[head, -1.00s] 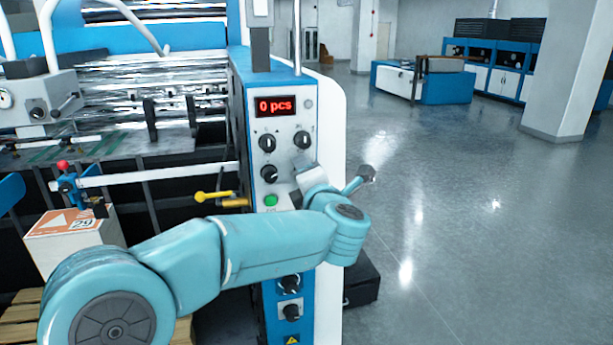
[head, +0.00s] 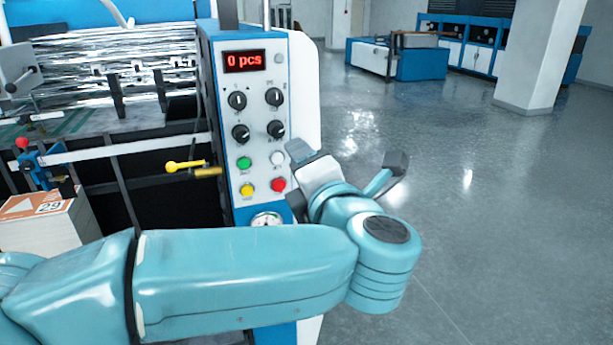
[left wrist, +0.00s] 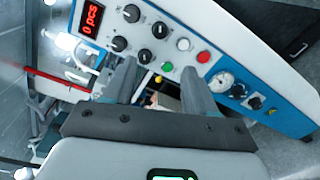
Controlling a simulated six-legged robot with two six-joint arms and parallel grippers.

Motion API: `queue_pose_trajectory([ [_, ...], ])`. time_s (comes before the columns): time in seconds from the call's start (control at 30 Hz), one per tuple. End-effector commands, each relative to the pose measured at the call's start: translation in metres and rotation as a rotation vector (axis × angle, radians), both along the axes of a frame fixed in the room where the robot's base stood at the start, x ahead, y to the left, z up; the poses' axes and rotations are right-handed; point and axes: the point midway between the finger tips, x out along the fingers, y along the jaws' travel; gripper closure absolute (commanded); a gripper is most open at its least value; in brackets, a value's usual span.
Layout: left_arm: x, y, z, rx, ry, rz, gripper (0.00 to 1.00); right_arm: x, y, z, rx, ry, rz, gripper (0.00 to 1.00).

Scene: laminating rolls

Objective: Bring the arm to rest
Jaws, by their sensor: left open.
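My left arm (head: 240,270) comes in from the left and crosses the lower part of the head view, in front of the machine. Its gripper (head: 300,152) is raised beside the right edge of the control panel (head: 257,135), partly hidden by my own wrist. In the left wrist view, the two grey fingers of the gripper (left wrist: 160,70) stand apart with nothing held between them. The panel (left wrist: 145,18) lies beyond the fingers; I cannot tell the exact gap. My right gripper is not in view.
The panel display (head: 244,61) reads "0 pcs", with knobs and green, white, yellow and red buttons below. A yellow-tipped lever (head: 184,165) sticks out left of the panel. A paper stack (head: 45,222) stands at left. The floor (head: 480,220) at right is clear.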

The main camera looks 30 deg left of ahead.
Motion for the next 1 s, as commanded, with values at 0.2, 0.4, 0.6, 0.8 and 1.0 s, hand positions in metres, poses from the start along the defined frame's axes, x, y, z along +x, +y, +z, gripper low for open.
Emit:
queue_pose_trajectory([
  [0.2,-0.005,-0.006,0.0,-0.001,0.001,0.001,0.44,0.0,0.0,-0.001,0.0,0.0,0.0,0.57],
  [0.4,-0.005,-0.005,0.0,-0.001,0.001,0.001,0.44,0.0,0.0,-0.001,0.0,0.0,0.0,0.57],
  [0.6,-0.005,-0.005,0.0,0.0,0.001,0.002,0.44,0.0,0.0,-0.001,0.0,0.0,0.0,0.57],
  [0.8,0.019,0.03,-0.051,0.051,0.129,0.111,0.44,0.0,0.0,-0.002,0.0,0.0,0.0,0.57],
  [1.0,0.065,0.069,-0.205,0.306,0.491,0.076,0.44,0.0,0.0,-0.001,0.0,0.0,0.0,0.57],
])
